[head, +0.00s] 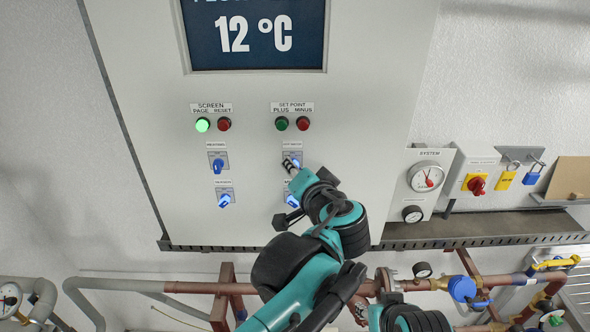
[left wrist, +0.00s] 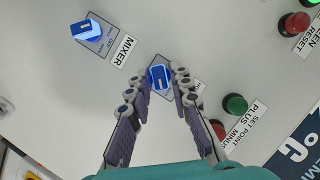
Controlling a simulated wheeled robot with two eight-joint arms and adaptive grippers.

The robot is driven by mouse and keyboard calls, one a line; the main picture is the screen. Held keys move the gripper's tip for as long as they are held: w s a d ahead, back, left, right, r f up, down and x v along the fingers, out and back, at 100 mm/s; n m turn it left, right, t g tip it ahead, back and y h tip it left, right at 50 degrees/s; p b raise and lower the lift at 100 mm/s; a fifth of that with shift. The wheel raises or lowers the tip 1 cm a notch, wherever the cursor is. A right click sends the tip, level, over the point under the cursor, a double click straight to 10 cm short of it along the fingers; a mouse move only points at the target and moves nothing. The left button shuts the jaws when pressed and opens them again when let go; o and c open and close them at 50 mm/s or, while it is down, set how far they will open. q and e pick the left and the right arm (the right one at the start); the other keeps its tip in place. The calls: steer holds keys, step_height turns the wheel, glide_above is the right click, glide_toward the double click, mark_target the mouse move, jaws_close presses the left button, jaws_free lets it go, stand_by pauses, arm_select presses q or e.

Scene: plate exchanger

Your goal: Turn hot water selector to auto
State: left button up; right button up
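The hot water selector is a blue knob (left wrist: 159,77) on a square plate in the left wrist view, its label partly hidden by a finger. In the head view its plate (head: 297,156) is mostly covered by my left gripper (head: 291,164). My left gripper (left wrist: 161,72) has its two fingers apart, one on each side of the knob. Small gaps seem to show between fingers and knob; contact is hard to tell. The knob's pointer direction is unclear. My right gripper is not in view.
The mixer selector (left wrist: 86,30) is close by, below the hot water one (head: 292,200). Two more blue selectors (head: 217,164) (head: 224,200) stand left. Green (head: 281,123) and red (head: 303,123) set point buttons are above. Pipes (head: 190,287) run below the cabinet.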

arm_select(q)
steer(key=shift+o, duration=1.2)
steer(key=v, duration=1.2)
steer(key=shift+a, duration=0.1)
steer(key=shift+w, duration=0.1)
steer(key=a+f+n+g+b, duration=0.1)
steer(key=a+f+g+b, duration=0.1)
steer(key=a+f+b, duration=0.5)
steer(key=s+a+f+g+b, duration=0.1)
steer(key=a+f+b, duration=0.1)
steer(key=f, duration=0.9)
steer(key=a+f+n+g+b, duration=0.1)
steer(key=a+f+g+b, duration=0.1)
steer(key=a+f+b, duration=0.5)
steer(key=s+a+f+n+h+b, duration=0.1)
steer(key=f+b, duration=0.4)
steer(key=f, duration=0.6)
steer(key=s+a+f+n+g+h+b, duration=0.1)
steer(key=s+f+b, duration=0.3)
steer(key=f, duration=0.7)
steer(key=s+a+f+n+g+h+b, duration=0.1)
steer(key=s+a+f+n+h+b, duration=0.1)
steer(key=f+b, duration=0.5)
step_height(320, 180, down, 5)
steer(key=shift+s+a+f, duration=0.1)
steer(key=shift+s+a, duration=0.1)
steer(key=shift+a, duration=0.55)
